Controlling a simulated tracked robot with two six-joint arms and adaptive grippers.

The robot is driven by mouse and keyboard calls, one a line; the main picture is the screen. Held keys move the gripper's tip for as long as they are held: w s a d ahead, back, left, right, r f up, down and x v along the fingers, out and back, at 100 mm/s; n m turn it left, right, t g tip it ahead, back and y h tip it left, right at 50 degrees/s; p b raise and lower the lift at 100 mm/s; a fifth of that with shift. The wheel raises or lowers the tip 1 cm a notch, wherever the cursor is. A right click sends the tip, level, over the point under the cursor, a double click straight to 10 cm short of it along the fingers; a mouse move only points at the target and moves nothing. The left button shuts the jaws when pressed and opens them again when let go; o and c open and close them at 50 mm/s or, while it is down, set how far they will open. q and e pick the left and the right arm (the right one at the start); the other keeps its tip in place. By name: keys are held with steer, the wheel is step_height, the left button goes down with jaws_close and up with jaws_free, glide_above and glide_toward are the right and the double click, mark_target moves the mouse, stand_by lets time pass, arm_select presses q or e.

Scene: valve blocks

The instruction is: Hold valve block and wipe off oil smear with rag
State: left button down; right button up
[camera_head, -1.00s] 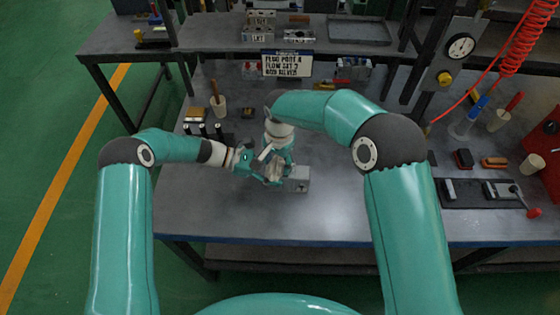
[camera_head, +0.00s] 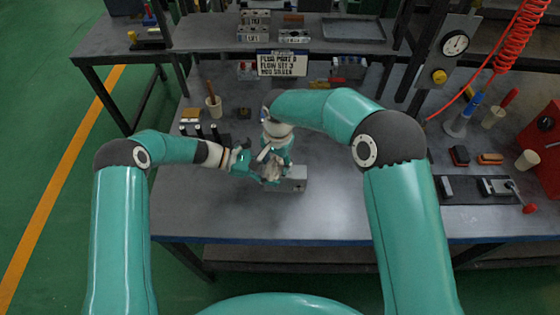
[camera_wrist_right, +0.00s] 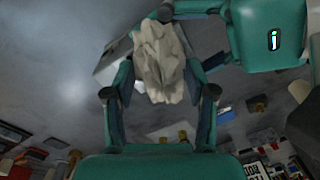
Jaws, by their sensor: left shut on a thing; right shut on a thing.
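The grey valve block (camera_head: 294,181) lies on the bench in the middle of the head view, its right part in plain sight. My left gripper (camera_head: 262,178) comes in from the left and is shut on the block's left end. My right gripper (camera_wrist_right: 160,95) is shut on the crumpled off-white rag (camera_wrist_right: 160,60). In the head view the rag (camera_head: 274,171) is just above the block, close to the left fingers. Part of the block (camera_wrist_right: 112,62) shows left of the rag in the right wrist view. I cannot make out the oil smear.
An instruction sign (camera_head: 283,64) stands behind the arms. A cup with a brush (camera_head: 214,106) and several dark bottles (camera_head: 205,131) stand to the left. A dark mat with parts (camera_head: 470,190) lies right. The front of the bench is clear.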

steer(key=shift+a, duration=0.4)
steer(key=shift+d, duration=0.1)
steer(key=shift+s+d, duration=0.1)
steer(key=shift+d, duration=1)
steer(key=shift+a, duration=0.15)
steer(key=shift+a, duration=0.5)
steer(key=shift+r, duration=3.5)
steer(key=shift+f, duration=0.2)
